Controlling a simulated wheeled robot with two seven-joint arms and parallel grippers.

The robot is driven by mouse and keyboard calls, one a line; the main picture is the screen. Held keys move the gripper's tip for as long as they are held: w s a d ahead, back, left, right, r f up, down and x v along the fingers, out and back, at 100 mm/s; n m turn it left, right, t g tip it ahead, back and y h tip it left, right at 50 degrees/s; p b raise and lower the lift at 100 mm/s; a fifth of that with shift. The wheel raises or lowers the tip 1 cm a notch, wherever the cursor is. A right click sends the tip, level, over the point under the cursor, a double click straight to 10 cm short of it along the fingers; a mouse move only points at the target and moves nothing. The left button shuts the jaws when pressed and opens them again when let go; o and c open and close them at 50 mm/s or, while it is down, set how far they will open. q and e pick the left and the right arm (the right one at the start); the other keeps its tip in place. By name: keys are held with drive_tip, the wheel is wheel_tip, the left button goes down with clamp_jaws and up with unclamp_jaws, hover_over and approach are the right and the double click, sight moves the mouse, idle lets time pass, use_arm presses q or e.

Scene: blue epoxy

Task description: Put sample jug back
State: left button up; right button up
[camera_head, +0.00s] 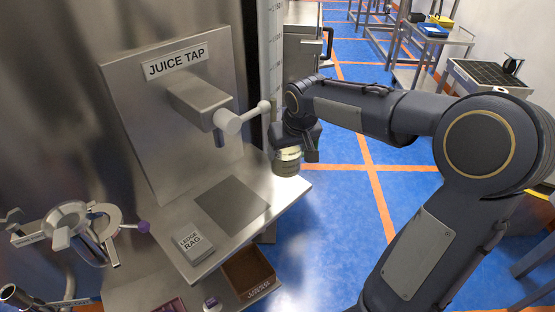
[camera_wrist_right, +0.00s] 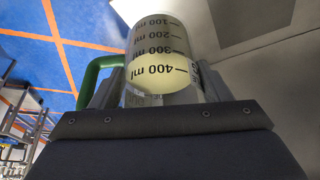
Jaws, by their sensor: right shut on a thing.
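The sample jug is clear, with black ml marks, a green handle and something pale yellow inside. In the right wrist view the jug (camera_wrist_right: 160,50) stands between the fingers of my right gripper (camera_wrist_right: 155,90), which is shut on it. In the head view the jug (camera_head: 287,162) is partly hidden under my right gripper (camera_head: 296,142), just off the ledge's far right corner. The steel ledge (camera_head: 285,190) has a darker square patch (camera_head: 232,205). Above it is the juice tap (camera_head: 228,122) with its lever. My left gripper does not show.
A grey block marked "LEDGE RAG" (camera_head: 190,243) lies on the ledge. Below is a brown open tray (camera_head: 248,270). A round steel fixture (camera_head: 70,222) with a purple knob (camera_head: 143,227) is at left. Open blue floor (camera_head: 335,235) lies right of the ledge.

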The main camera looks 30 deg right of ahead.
drive_tip(key=w, duration=0.1)
drive_tip(key=w+a, duration=0.1)
drive_tip(key=w, duration=0.1)
drive_tip(key=shift+f, duration=0.75)
drive_tip(key=shift+s+f, duration=0.1)
drive_tip(key=shift+f, duration=0.45)
wheel_tip(320, 180, down, 4)
drive_tip(key=shift+r, duration=0.1)
drive_tip(key=shift+w+a+f, duration=0.1)
drive_tip(key=shift+w+f, duration=0.1)
drive_tip(key=shift+w, duration=0.15)
drive_tip(key=shift+f, duration=0.15)
drive_tip(key=o, duration=0.9)
drive_tip(key=shift+f, duration=0.15)
drive_tip(key=o, duration=0.5)
drive_tip(key=shift+c, duration=0.2)
